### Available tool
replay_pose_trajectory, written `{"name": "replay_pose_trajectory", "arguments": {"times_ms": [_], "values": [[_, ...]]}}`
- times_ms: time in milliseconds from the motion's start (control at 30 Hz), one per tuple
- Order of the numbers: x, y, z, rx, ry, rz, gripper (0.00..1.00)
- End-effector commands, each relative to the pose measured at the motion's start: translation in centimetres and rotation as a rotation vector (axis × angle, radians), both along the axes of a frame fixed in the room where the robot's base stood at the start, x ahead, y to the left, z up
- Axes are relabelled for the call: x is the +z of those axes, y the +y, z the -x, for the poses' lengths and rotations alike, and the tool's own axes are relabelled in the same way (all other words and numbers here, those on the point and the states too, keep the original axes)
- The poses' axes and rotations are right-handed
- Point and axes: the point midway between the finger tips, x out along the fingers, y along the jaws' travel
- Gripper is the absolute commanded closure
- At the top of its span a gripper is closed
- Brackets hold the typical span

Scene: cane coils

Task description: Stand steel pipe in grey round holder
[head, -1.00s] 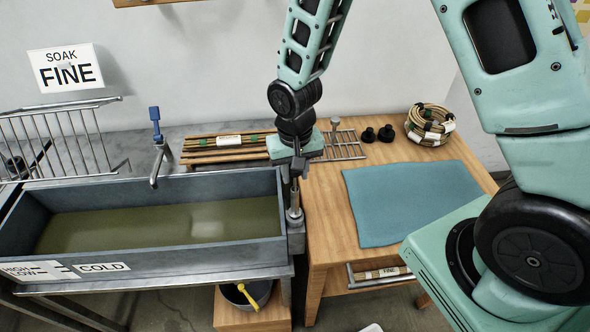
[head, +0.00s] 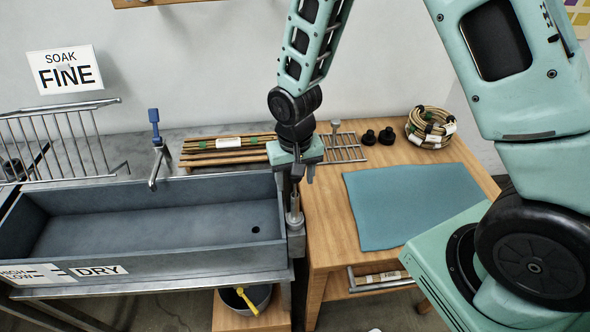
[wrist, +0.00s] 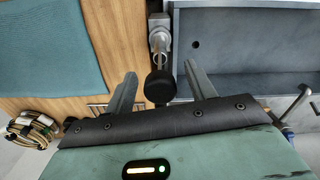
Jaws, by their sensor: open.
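The steel pipe (head: 294,203) stands upright in the grey round holder (head: 295,219) at the right end of the sink. In the wrist view the pipe's black round top (wrist: 160,87) lies between the fingers, with the grey holder (wrist: 159,21) beyond it. My gripper (head: 298,174) is open above the pipe and hides its upper end in the head view. In the wrist view my gripper (wrist: 160,70) shows a gap on both sides of the black top.
A blue mat (head: 415,205) lies on the wooden table. Cane bundles (head: 228,148), a wire rack (head: 345,147), black knobs (head: 377,136) and a cane coil (head: 430,127) stand behind.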

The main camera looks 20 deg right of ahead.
Motion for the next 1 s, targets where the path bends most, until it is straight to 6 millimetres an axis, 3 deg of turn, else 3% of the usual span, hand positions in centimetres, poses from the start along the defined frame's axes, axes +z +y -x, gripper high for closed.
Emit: {"name": "replay_pose_trajectory", "arguments": {"times_ms": [267,800,1000], "values": [[2.7,0.0,-0.2,0.0,-0.007,-0.002,0.45],[14.0,0.0,-0.1,-0.001,-0.006,-0.002,0.45],[16.6,0.0,-0.1,0.0,-0.002,-0.001,0.45]]}}
